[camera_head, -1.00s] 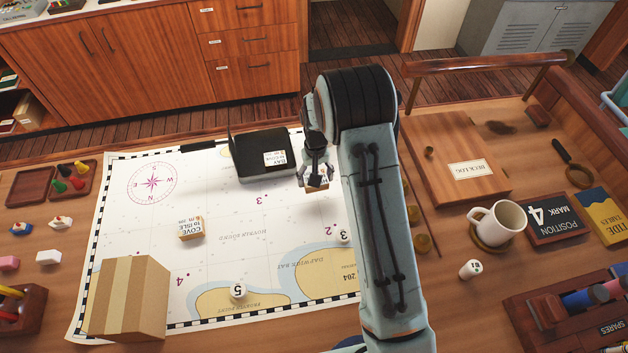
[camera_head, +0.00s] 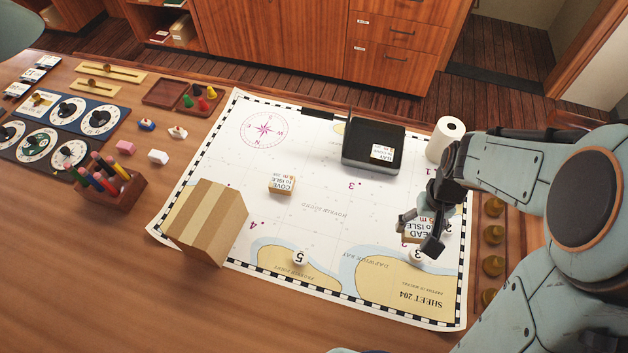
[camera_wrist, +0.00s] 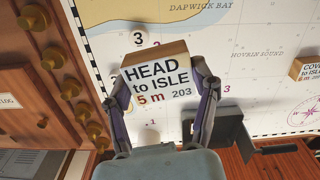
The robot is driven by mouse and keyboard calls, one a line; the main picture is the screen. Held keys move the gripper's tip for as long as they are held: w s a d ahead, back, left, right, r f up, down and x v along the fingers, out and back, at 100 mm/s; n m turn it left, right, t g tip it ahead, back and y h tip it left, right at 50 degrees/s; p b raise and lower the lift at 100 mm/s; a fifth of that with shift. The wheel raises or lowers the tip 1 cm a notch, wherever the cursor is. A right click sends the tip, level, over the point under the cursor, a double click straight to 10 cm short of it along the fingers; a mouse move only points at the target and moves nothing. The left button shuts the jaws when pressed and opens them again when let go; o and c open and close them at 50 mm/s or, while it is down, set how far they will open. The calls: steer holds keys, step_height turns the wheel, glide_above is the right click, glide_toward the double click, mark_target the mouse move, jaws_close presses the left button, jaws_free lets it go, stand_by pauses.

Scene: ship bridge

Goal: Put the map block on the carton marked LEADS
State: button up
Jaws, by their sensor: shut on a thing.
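My gripper (camera_head: 420,228) is shut on a block with a white face lettered HEAD to ISLE (camera_head: 413,233), over the right part of the chart. In the wrist view this block (camera_wrist: 158,82) sits between both fingers of my gripper (camera_wrist: 165,90), its lettered face towards the camera and its tan side at the top. A brown cardboard carton (camera_head: 208,222) stands on the chart's near left part, with a paler tape band. No LEADS marking shows on its visible faces. My gripper is well to the right of the carton.
A COVE to ISLE block (camera_head: 282,185) lies mid-chart. A black open case (camera_head: 372,150) holds a lettered block. Numbered white markers, including 5 (camera_head: 300,258), stand on the chart. A pencil holder (camera_head: 112,193) is left of the carton. Brass knobs (camera_head: 493,236) line the right.

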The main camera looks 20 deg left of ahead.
steer(key=s+a+r+n, duration=0.2)
steer(key=a+r+n, duration=0.15)
steer(key=a, duration=0.45)
steer(key=s+a+r+n, duration=0.3)
steer(key=a+n, duration=0.2)
steer(key=a, duration=0.2)
steer(key=s+a+r+n, duration=0.25)
steer(key=a+n, duration=0.25)
steer(key=a, duration=0.3)
steer(key=n, duration=0.2)
glide_above(203, 212)
steer(key=d, duration=0.1)
steer(key=f, duration=0.6)
steer(key=shift+s+f, duration=0.3)
steer(key=shift+w+a+f, duration=0.2)
steer(key=shift+a+f, duration=0.15)
steer(key=shift+f, duration=0.15)
steer(key=shift+w+a+f, duration=0.1)
steer(key=shift+a+f, duration=0.05)
steer(key=shift+f, duration=1.6)
